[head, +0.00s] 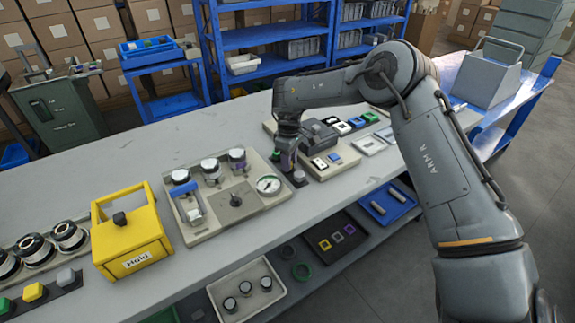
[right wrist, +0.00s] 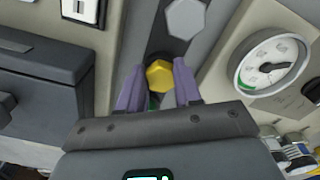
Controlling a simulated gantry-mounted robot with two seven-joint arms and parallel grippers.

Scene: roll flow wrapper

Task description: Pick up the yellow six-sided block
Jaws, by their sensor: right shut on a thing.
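The yellow six-sided block (right wrist: 159,75) shows in the right wrist view between the two purple fingers of my right gripper (right wrist: 159,88), which is shut on it. In the head view my right gripper (head: 286,162) points down at a dark strip between the gauge panel and the beige switch panel, and the yellow block is hidden there. A grey six-sided block (right wrist: 186,18) sits on the strip just beyond it, and it also shows in the head view (head: 299,176). A bit of green shows below the yellow block. My left gripper is not in view.
The gauge panel (head: 238,220) with knobs and a dial stands left of my right gripper. The beige switch panel (head: 330,170) is close on the right. A yellow box (head: 130,240) labelled Hold stands further left. The table behind the gauge panel is clear.

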